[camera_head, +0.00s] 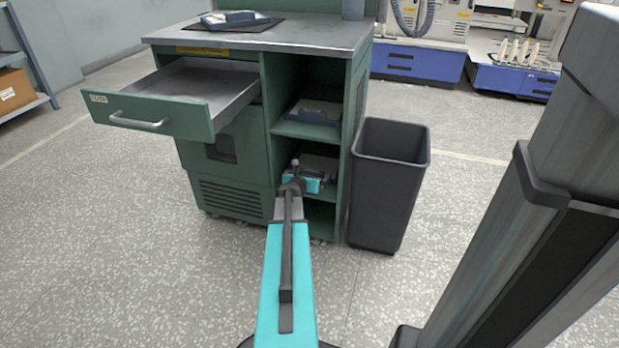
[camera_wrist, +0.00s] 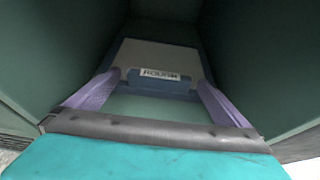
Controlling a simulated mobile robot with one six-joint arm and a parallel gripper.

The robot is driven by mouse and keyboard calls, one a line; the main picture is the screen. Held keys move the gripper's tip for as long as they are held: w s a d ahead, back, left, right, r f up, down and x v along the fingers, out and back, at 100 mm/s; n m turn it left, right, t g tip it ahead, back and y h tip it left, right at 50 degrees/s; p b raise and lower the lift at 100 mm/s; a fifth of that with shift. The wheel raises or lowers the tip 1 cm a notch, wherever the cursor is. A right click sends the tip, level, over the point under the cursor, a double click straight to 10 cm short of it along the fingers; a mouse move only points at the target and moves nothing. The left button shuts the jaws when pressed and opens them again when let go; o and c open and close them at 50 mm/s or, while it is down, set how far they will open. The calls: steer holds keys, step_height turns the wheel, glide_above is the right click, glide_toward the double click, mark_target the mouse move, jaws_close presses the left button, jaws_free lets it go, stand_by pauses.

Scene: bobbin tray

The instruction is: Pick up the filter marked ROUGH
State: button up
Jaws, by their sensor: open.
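The filter marked ROUGH (camera_wrist: 150,53) lies inside a dark green compartment in the wrist view. It has a pale flat top, a dark blue frame and a blue front tab with a white label; the lettering is small but appears to read ROUGH. My gripper (camera_wrist: 158,82) is open, its two purple fingers on either side of the tab, with nothing held. Whether the fingers touch the filter cannot be told. In the head view, my gripper (camera_head: 312,183) reaches the cabinet's lower shelf, where the filter (camera_head: 320,163) shows partly behind it.
The green cabinet (camera_head: 232,170) has shelf walls close around my gripper. Another filter-like item (camera_head: 316,112) lies on the shelf above. A drawer (camera_head: 160,112) stands open at left. A dark bin (camera_head: 390,170) stands right of the cabinet. A blue item (camera_head: 233,18) lies on top.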

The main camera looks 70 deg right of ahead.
steer(key=c, duration=1.3)
steer(key=shift+o, duration=0.2)
steer(key=shift+a, duration=0.15)
